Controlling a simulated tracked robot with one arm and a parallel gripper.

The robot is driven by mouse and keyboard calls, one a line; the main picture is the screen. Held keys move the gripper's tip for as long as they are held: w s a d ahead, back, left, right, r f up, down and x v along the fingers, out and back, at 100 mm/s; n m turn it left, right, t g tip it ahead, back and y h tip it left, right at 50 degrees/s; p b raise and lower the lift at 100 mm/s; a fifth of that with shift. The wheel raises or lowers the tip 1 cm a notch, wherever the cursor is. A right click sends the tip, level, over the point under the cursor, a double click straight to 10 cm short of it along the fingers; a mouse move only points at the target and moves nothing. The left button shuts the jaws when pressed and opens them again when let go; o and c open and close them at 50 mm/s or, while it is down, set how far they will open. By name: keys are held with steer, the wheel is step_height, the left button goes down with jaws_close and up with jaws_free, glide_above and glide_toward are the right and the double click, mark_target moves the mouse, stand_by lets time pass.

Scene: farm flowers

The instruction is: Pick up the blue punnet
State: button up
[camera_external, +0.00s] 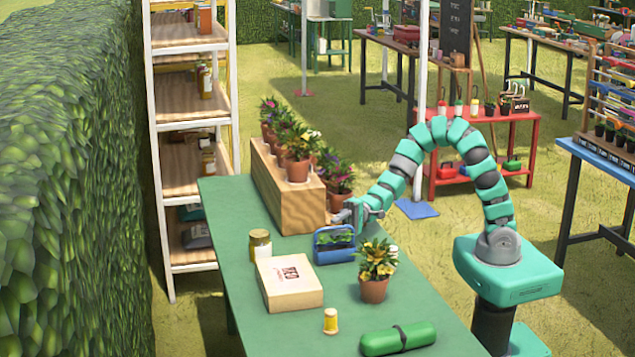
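The blue punnet (334,257) stands on the green table (225,215), with something green showing inside it. My gripper (345,218) is at the upper right edge of the punnet, reaching in from the right. The grey fingers are small and overlap the punnet's top edge, so I cannot tell whether they touch it or how far apart they are. The punnet looks upright and appears to rest on the table.
A wooden block (290,200) with potted flowers stands behind the punnet. A flowerpot (374,290) is close at front right. A pale box (289,283) and a jar (260,244) are left. A yellow spool (330,321) and green case (398,339) lie in front.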

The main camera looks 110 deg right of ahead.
steer(key=shift+x, duration=0.9)
jaws_close()
